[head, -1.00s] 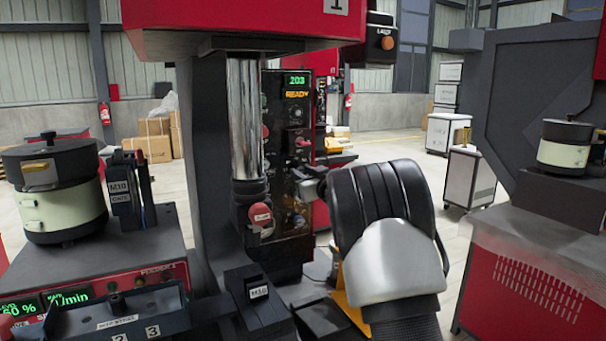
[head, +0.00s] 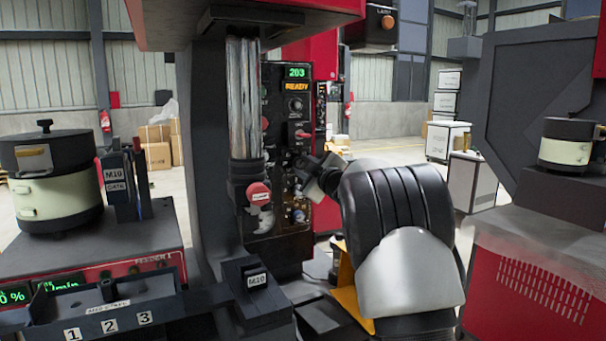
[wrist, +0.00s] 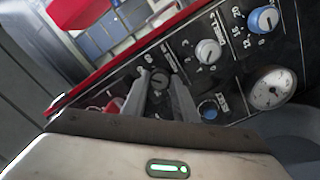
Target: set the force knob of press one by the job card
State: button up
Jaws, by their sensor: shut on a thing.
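The control panel (head: 280,215) of the press stands at the centre of the head view, its display (head: 296,72) reading 203 above the word READY. My gripper (head: 304,178) is at the panel, below a red switch. In the wrist view, my gripper (wrist: 159,92) has its two fingers on either side of a small dark round knob (wrist: 159,79), shut on it. A grey-white knob (wrist: 208,51) and a blue knob (wrist: 263,19) with a number scale sit up and to the right. I cannot read the dark knob's label. No job card is recognisable.
The press column (head: 243,100) and a red-capped part (head: 259,194) stand left of the panel. A tray (head: 95,312) numbered 1, 2, 3 and a pot-like feeder bowl (head: 55,185) are at left.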

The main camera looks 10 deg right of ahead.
jog(key=n+b, duration=0.3)
jog(key=n, duration=0.2)
jog(key=shift+f+n, duration=0.1)
jog(key=shift+n, duration=0.2)
jog(key=shift+n+b, duration=1.15)
jog(key=shift+n, duration=1.05)
jog(key=o, duration=1.1)
jog(key=shift+c, duration=0.2)
jog(key=v, duration=1.7)
jog(key=shift+s+d, duration=0.2)
jog(key=shift+d, duration=0.05)
